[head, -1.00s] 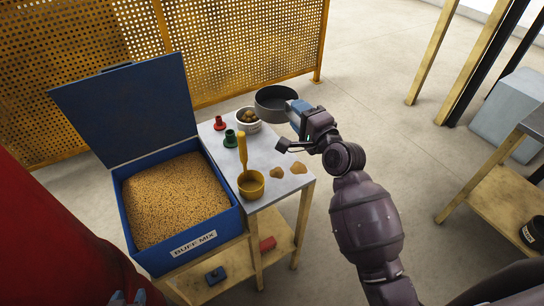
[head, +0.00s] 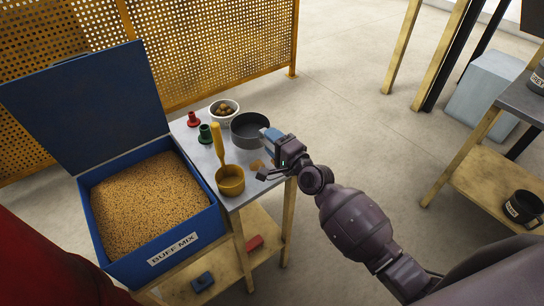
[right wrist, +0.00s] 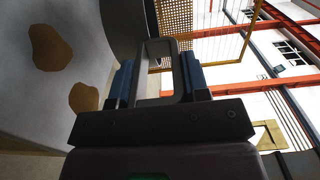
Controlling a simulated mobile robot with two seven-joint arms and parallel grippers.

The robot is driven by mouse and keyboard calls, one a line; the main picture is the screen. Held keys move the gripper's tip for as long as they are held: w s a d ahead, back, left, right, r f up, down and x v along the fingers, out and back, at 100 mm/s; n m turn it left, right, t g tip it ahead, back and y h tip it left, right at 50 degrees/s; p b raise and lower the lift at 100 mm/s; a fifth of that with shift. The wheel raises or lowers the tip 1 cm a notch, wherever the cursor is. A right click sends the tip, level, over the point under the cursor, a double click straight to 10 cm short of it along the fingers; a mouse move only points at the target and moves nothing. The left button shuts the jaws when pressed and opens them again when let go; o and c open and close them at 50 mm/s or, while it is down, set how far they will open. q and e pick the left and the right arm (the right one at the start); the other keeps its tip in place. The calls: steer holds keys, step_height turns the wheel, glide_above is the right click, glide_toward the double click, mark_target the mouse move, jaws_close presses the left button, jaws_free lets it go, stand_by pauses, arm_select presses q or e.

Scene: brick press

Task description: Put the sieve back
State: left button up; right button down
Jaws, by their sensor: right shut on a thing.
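The sieve (head: 250,124) is a dark grey round pan at the right side of the small grey-topped table (head: 204,152). My right gripper (head: 268,139) is shut on its handle. In the right wrist view the loop-shaped handle (right wrist: 158,56) lies between the blue finger pads, with the dark sieve wall (right wrist: 120,25) beyond it. The sieve looks level. I cannot tell whether its base touches the tabletop. My left gripper is not in view.
A white bowl of brown lumps (head: 223,109), a red piece (head: 193,119), a green piece (head: 205,133) and a yellow scoop (head: 230,181) crowd the table. Brown patches (right wrist: 50,47) mark its top. A blue bin of buff mix (head: 150,205) stands left. Open floor lies right.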

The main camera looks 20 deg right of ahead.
step_height(320, 180, down, 4)
steer(key=shift+f+b, duration=0.2)
steer(key=shift+b, duration=0.7)
steer(key=shift+f, duration=0.2)
steer(key=shift+r, duration=0.1)
steer(key=shift+f, duration=0.25)
steer(key=c, duration=0.7)
jaws_free()
steer(key=shift+o, duration=0.5)
steer(key=shift+r, duration=0.15)
